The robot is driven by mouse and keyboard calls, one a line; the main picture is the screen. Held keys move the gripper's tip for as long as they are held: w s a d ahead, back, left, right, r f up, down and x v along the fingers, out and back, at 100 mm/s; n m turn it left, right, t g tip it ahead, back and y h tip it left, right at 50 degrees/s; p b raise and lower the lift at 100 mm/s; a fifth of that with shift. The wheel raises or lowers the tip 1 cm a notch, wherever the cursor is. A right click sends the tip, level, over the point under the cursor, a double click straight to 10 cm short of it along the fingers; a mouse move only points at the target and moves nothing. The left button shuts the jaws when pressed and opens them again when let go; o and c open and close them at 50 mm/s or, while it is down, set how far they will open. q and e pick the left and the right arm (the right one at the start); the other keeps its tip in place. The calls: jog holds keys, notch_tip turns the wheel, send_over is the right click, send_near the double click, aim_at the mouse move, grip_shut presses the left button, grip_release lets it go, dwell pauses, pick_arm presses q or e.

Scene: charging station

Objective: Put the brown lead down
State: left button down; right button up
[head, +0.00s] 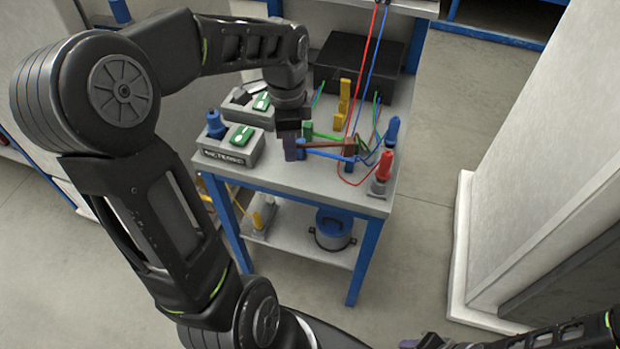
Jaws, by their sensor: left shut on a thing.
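My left gripper (298,148) is over the front middle of the grey table, its fingers shut at one end of a thin brown lead (328,144). The lead runs right from the fingers to a brown block among the coloured connectors; the grasp itself is small and partly hidden. A green connector (308,130) is just behind the fingers, and a blue connector (350,164) is to the right. My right gripper (420,343) shows only in part at the bottom edge, away from the table, and its jaw opening is unclear.
The table (300,180) has a bare front strip. A red plug (384,166) and a blue plug (392,131) stand at its right side. Grey boxes with green switches (241,135) stand left. A black box (358,66) is behind. Red and blue cables hang over the table.

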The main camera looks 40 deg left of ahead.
pick_arm(q)
send_over(292, 183)
notch_tip(292, 183, down, 6)
jog(key=shift+r, duration=0.1)
jog(key=shift+f, duration=1.85)
jog(key=shift+f, duration=0.15)
jog(key=c, duration=1.3)
grip_release()
jog(key=shift+o, duration=0.2)
